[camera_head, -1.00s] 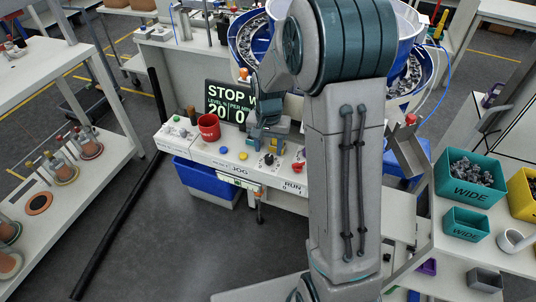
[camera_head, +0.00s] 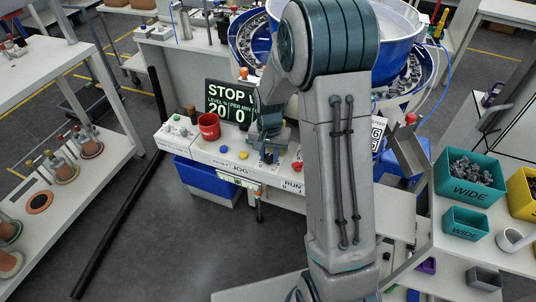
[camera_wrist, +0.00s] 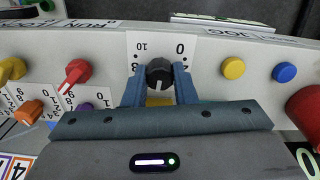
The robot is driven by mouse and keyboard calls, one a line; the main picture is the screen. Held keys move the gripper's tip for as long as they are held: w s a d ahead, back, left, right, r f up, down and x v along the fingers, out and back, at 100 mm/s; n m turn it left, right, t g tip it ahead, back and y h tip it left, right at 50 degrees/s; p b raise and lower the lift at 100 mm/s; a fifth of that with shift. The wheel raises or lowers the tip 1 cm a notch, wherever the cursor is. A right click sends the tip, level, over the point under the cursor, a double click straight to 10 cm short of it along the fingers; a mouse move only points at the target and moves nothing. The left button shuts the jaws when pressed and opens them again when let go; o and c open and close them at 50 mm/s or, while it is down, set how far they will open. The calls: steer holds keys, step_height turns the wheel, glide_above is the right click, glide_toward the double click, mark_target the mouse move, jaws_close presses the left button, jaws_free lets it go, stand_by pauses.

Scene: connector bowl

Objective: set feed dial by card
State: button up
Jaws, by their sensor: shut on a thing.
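The feed dial is a black knob (camera_wrist: 159,72) with a white pointer line on a white scale plate (camera_wrist: 160,46) marked 0 and 10 in the wrist view. My gripper (camera_wrist: 160,82) has its two blue fingers on either side of the knob, shut on it. In the head view my gripper (camera_head: 270,152) is down at the panel front and mostly hides the dial. The display (camera_head: 229,101) reads STOP, with level 20 and per minute 0. A printed white card (camera_head: 378,135) shows partly behind my arm; its text is too small to read.
Beside the dial are a yellow button (camera_wrist: 233,68), a blue button (camera_wrist: 284,72) and a red pointer knob (camera_wrist: 75,73). An orange knob (camera_wrist: 28,112) sits further left. My arm hides part of the bowl feeder (camera_head: 400,38).

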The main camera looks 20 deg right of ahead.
mark_target(269, 155)
steer(key=shift+n, duration=0.6)
steer(key=o, duration=1)
steer(key=shift+a, duration=0.1)
steer(key=shift+r, duration=0.15)
step_height(269, 155, up, 14)
steer(key=shift+f+b, duration=0.2)
steer(key=shift+b, duration=0.4)
steer(key=s+r+n+t, duration=0.1)
steer(key=s, duration=0.6)
steer(key=s+n+t, duration=0.1)
steer(key=s, duration=0.6)
steer(key=s+r+n+t, duration=0.1)
steer(key=s+n, duration=0.1)
steer(key=s, duration=0.5)
steer(key=shift+s+a+r, duration=0.2)
steer(key=shift+r, duration=0.15)
